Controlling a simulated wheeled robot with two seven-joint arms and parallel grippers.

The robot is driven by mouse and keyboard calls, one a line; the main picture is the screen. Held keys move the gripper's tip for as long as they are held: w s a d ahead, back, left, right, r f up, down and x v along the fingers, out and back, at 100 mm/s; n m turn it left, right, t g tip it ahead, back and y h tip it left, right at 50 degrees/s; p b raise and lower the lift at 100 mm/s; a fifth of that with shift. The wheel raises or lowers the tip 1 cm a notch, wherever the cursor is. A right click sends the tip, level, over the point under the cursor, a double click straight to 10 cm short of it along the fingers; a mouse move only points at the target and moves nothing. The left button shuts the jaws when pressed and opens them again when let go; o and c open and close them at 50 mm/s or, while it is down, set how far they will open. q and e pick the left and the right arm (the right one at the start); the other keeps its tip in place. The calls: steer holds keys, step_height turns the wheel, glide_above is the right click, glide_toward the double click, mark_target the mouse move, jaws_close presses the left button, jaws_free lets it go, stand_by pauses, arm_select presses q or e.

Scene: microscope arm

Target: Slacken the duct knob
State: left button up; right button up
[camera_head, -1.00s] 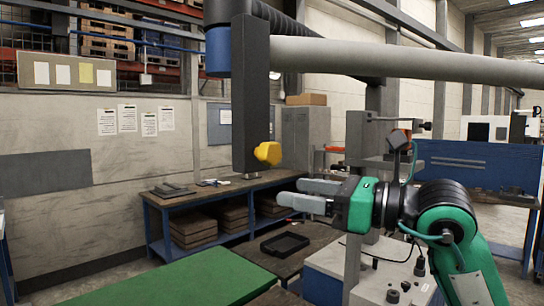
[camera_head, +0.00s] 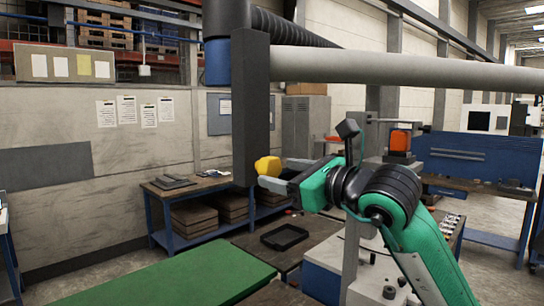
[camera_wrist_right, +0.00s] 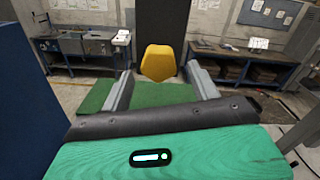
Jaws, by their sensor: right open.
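The duct knob is a yellow, faceted knob (camera_head: 268,166) on the side of a dark vertical post (camera_head: 250,110) that hangs from the duct joint. In the right wrist view the knob (camera_wrist_right: 158,63) is ahead of my right gripper, in the gap between its two fingers. My right gripper (camera_head: 272,176) is open, its fingertips close to the knob in the head view; it also shows in the right wrist view (camera_wrist_right: 160,80). I cannot tell whether either finger touches the knob. My left gripper is not in view.
A grey horizontal duct (camera_head: 400,68) runs to the right above my right arm. A green mat (camera_head: 165,275) lies in front, with a black tray (camera_head: 284,238) beside it. A blue-legged workbench (camera_head: 205,186) stands behind along the wall.

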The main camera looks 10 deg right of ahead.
mark_target(275, 172)
steer(key=shift+p+x, duration=0.7)
steer(key=shift+x, duration=1.1)
steer(key=shift+c, duration=0.4)
